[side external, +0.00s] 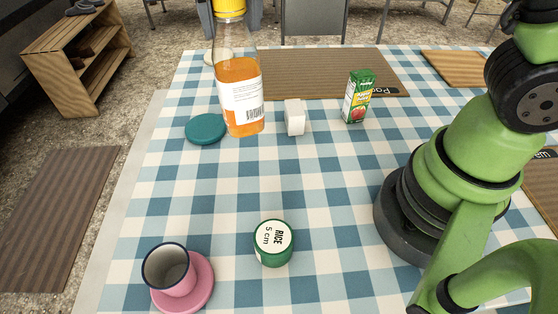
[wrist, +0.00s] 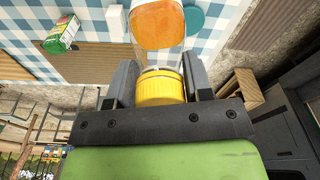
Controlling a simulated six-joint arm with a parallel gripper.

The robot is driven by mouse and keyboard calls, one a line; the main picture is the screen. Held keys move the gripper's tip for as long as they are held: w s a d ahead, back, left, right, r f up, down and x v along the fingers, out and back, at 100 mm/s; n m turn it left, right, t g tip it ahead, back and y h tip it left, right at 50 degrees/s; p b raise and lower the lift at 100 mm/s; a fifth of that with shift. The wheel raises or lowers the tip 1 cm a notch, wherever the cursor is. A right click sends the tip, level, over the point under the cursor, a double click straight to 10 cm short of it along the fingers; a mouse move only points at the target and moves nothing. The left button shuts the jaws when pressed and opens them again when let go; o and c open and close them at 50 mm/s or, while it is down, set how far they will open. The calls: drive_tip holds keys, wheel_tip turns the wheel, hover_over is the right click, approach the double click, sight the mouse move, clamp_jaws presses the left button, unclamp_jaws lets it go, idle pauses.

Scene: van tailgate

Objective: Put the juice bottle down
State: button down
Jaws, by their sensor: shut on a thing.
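The juice bottle (side external: 240,88) is clear, with orange juice, a white label and a yellow cap (side external: 230,6). It looks nearly upright in the side view, between a teal disc and a white block; whether its base touches the cloth I cannot tell. In the wrist view my gripper (wrist: 160,73) is shut on the bottle at its yellow cap, one finger on each side. The bottle's orange body (wrist: 157,25) shows beyond the fingers. My gripper is outside the side view.
The teal disc (side external: 206,129) is left of the bottle, the white block (side external: 295,117) right. A small green carton (side external: 358,97) stands farther right, before a brown mat (side external: 300,70). A green RICE tin (side external: 272,243) and a mug (side external: 168,270) on a pink saucer (side external: 205,285) are nearer. The middle cloth is clear.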

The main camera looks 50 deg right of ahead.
drive_tip(key=s+d+f+n, duration=0.1)
drive_tip(key=s+d+f, duration=0.1)
drive_tip(key=s+d, duration=0.25)
wheel_tip(320, 180, down, 9)
drive_tip(key=shift+a, duration=0.4)
drive_tip(key=c, duration=0.5)
unclamp_jaws()
drive_tip(key=shift+f, duration=0.1)
